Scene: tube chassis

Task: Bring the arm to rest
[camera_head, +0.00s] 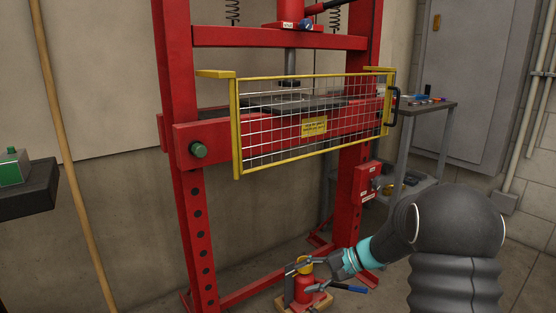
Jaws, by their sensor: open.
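My arm, with a dark elbow and a teal band, reaches in from the lower right. My gripper (303,275) is at the bottom centre, low in front of the red press. Its fingers are spread, one by the yellow top and one lower by the body of a small red jack (303,292). I cannot tell whether the fingers touch the jack. The jack stands upright on a pale wooden block (282,303), partly hidden by the fingers.
The red press frame (180,90) stands close behind, with a yellow-edged mesh guard (285,140) across it. A grey cabinet (462,80) and a small grey table (445,107) are at the right. A wooden pole (72,175) leans at the left, near a dark shelf (28,195).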

